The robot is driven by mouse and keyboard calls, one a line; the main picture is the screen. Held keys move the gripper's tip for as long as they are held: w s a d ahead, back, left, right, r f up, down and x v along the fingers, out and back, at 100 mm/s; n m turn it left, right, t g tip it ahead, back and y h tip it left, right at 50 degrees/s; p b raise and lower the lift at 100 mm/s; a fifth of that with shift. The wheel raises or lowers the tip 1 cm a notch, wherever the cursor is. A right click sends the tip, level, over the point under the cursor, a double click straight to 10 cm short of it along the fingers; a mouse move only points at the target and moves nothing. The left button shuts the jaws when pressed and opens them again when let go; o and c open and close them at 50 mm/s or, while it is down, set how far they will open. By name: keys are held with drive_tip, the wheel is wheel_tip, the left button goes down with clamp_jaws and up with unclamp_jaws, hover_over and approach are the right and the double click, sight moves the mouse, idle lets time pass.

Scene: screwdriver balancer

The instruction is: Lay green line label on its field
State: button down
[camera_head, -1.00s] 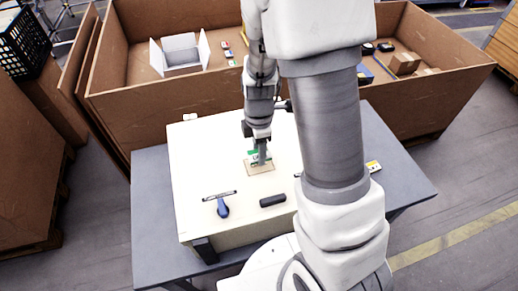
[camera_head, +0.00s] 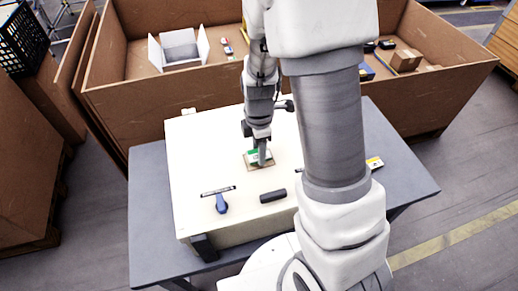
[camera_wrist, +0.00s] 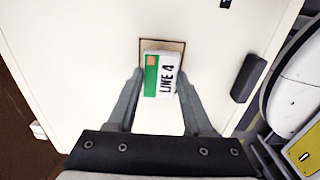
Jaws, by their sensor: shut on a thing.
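The green line label (camera_wrist: 160,75) is white with a green band, an orange corner mark and the text "LINE 4". My gripper (camera_wrist: 161,84) is shut on it, one finger at each side. In the wrist view a strip of the field shows beyond the label's far edge. In the head view my gripper (camera_head: 262,161) is low at the field (camera_head: 267,166), with the green of the label (camera_head: 252,154) showing. Whether the label touches the surface I cannot tell.
The pale box (camera_head: 195,150) stands on a grey table (camera_head: 150,215). A blue-handled tool (camera_head: 221,204) and a dark block (camera_head: 273,196) lie near its front. A yellow-marked item (camera_head: 375,163) is on the right. Large brown bins (camera_head: 150,105) stand behind.

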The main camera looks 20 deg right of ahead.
drive_tip(key=shift+f+b, duration=0.45)
idle(0.8)
drive_tip(key=shift+c, duration=1.1)
unclamp_jaws()
wheel_tip(320, 180, up, 18)
drive_tip(key=shift+f+p, duration=0.25)
drive_tip(key=shift+p, duration=0.2)
drive_tip(key=s+r+m+t, duration=0.2)
drive_tip(key=s+r+m, duration=0.2)
drive_tip(key=s+m, duration=0.3)
drive_tip(key=s+r+m+t, duration=0.3)
drive_tip(key=s+m, duration=0.4)
drive_tip(key=m, duration=0.4)
drive_tip(key=shift+r+t, duration=0.3)
drive_tip(key=shift+r, duration=0.55)
